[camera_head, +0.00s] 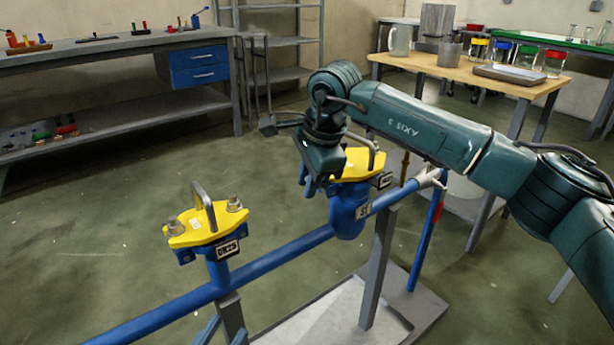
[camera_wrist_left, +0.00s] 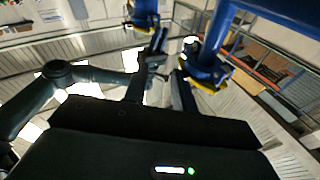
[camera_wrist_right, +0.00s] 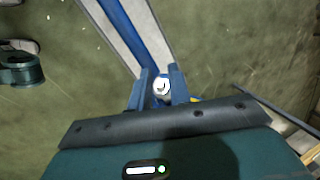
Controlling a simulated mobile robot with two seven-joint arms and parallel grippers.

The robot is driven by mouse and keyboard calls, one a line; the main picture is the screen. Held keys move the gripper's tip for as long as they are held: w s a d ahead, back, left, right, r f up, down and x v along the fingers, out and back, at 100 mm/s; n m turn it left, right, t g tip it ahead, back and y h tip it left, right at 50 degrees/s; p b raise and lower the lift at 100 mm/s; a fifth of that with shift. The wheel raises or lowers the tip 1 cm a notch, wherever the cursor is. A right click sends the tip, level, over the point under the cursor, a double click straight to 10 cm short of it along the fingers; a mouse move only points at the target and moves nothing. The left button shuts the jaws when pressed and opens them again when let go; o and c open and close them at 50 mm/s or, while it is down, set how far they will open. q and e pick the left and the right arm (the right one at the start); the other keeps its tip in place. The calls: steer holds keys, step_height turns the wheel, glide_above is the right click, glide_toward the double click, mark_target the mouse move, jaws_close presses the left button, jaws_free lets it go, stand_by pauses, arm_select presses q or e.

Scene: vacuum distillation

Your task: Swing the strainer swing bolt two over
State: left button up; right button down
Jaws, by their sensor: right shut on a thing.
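The strainer (camera_head: 348,216) is the blue body at the far end of the blue pipe. Its yellow cover (camera_head: 360,164) has a grey handle (camera_head: 368,147). My right gripper (camera_head: 316,180) reaches down at the cover's left side. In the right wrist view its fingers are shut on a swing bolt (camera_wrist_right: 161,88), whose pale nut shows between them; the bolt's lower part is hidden. I cannot read which number the bolt bears. My left gripper (camera_wrist_left: 160,92) is open and empty in the left wrist view, and out of the head view.
A second yellow-covered blue fitting (camera_head: 205,222) with a handle and two nuts stands nearer on the pipe (camera_head: 280,255). Behind are a wooden table (camera_head: 465,70) with vessels, a grey workbench (camera_head: 120,45) at the left and a shelf rack (camera_head: 282,40). The floor left of the pipe is clear.

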steer(key=shift+w+d+r+g+y+p, duration=0.15)
steer(key=shift+d+r+g+y+p, duration=0.2)
steer(key=shift+r+y+p, duration=0.3)
steer(key=shift+w+d+r+m+g+y+p, duration=0.1)
steer(key=shift+m+g+y+p, duration=0.2)
steer(key=shift+p, duration=0.35)
steer(key=shift+w+d+r+g+y+p, duration=0.1)
steer(key=shift+d+g+y+p, duration=0.1)
steer(key=shift+g+y+p, duration=0.25)
steer(key=shift+w+d+y, duration=0.2)
steer(key=shift+y, duration=0.4)
arm_select(q)
steer(key=a+y, duration=0.1)
steer(key=f+g+y, duration=0.1)
steer(key=shift+a+f+n+g+y, duration=0.1)
steer(key=shift+a+n+g+y, duration=0.2)
steer(key=shift+a+n, duration=0.1)
arm_select(e)
steer(key=c, duration=1.5)
jaws_free()
steer(key=shift+c, duration=0.2)
arm_select(q)
steer(key=shift+d, duration=0.1)
